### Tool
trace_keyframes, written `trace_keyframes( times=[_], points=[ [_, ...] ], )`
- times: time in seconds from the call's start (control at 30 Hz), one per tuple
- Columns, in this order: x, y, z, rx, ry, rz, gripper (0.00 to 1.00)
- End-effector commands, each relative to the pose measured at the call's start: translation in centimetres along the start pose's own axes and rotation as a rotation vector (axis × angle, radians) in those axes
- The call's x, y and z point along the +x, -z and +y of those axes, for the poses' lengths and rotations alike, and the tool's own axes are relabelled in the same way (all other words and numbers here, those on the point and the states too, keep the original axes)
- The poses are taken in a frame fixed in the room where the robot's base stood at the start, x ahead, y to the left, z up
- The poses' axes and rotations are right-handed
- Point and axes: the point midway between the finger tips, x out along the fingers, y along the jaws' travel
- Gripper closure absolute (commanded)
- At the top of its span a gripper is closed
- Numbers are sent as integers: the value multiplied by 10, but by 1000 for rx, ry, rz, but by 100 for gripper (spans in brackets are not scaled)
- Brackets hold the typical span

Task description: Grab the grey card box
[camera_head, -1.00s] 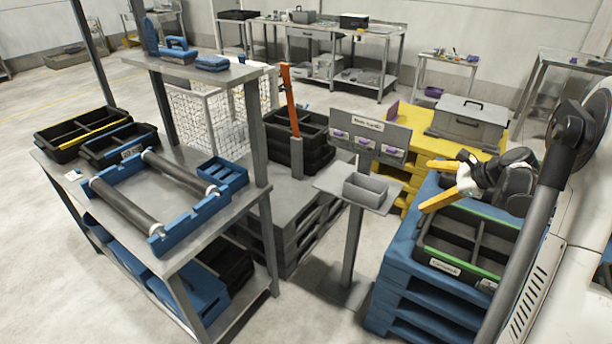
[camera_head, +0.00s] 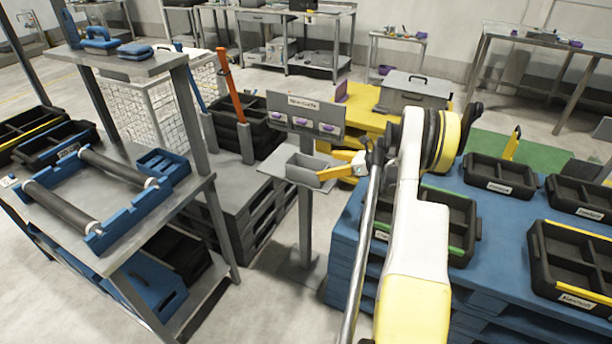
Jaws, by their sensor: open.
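The grey card box (camera_head: 304,172) is a small open-topped tray on the flat plate (camera_head: 280,166) of a grey post stand. It stands in front of an upright grey panel (camera_head: 292,112) with several purple items in pockets. My gripper (camera_head: 325,166) has yellow fingers, one above the other in the picture, spread apart at the right end of the box. It is open and holds nothing. The lower finger overlaps the box's right end in the picture; I cannot tell whether it touches. My arm hides what lies right behind it.
A blue pallet stack (camera_head: 490,212) with several black divided crates fills the right. A yellow pallet (camera_head: 368,100) with a grey case (camera_head: 414,90) stands behind. A workbench with rollers (camera_head: 63,205) is at the left. Open floor lies in front of the stand.

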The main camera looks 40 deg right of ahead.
Motion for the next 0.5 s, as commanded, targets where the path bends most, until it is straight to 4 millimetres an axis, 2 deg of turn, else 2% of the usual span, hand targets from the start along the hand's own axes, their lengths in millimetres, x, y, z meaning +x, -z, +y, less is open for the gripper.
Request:
trace_keyframes(
  times=[0.1,0.33,0.5],
  points=[
    [13,-5,0,-1,0,0,0],
    [26,-11,0,-1,0,1,0],
    [56,-10,1,-2,-2,1,0]
  ],
)
